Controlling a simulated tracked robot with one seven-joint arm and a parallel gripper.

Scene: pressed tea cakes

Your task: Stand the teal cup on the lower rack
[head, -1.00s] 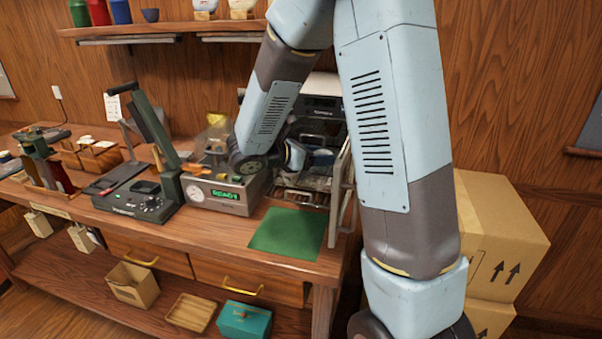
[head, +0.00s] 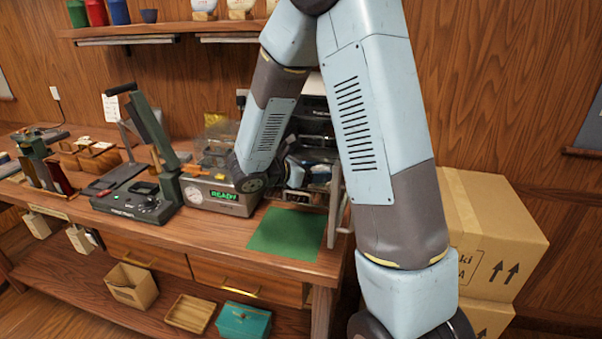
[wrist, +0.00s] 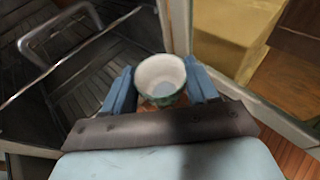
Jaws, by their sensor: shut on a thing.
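The teal cup (wrist: 161,82) is in the wrist view, white inside with a teal outer wall, its open mouth toward the camera. My gripper (wrist: 160,70) is shut on it, one blue finger on each side. In the head view my gripper is mostly hidden behind my arm, in front of the open cabinet (head: 312,103), and the cup cannot be made out. Dark slatted racks (wrist: 95,97) lie to the left of the cup in the wrist view. I cannot tell which level is the lower one. The cup appears apart from them.
The cabinet's open door (head: 337,205) stands at its right; a pale upright (wrist: 178,25) is close behind the cup in the wrist view. A green mat (head: 286,233) lies bare on the bench. A machine with a lit display (head: 222,195) stands left. Cardboard boxes (head: 490,235) are right.

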